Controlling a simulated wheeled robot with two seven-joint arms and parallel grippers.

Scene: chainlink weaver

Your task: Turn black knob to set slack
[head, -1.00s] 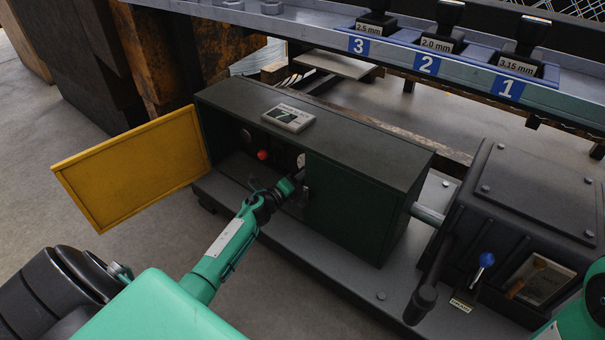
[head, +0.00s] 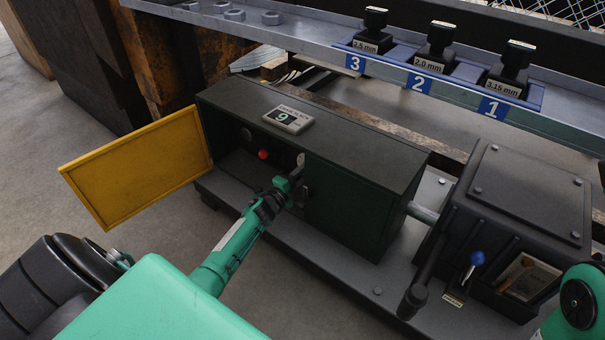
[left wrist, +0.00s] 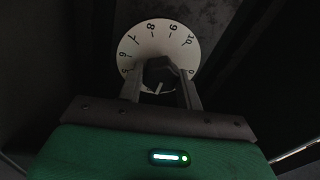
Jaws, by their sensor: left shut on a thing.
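The black knob (left wrist: 158,71) sits at the centre of a white numbered dial (left wrist: 153,36) in the left wrist view. My left gripper (left wrist: 160,78) is shut on the knob, one finger at each side. A short pale mark shows on the knob between the fingers. In the head view my left gripper (head: 298,182) reaches into the open front of the dark green cabinet (head: 350,205) and hides the knob. Part of the white dial (head: 301,160) shows above it. A small display (head: 288,120) on the cabinet top reads 9. My right gripper is out of view.
The yellow door (head: 135,167) stands open at the left of the cabinet. A red knob (head: 263,154) is inside, left of the dial. A blue-tipped lever (head: 477,258) and a black handle (head: 414,298) are at the right. Several labelled blocks stand on the rail behind.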

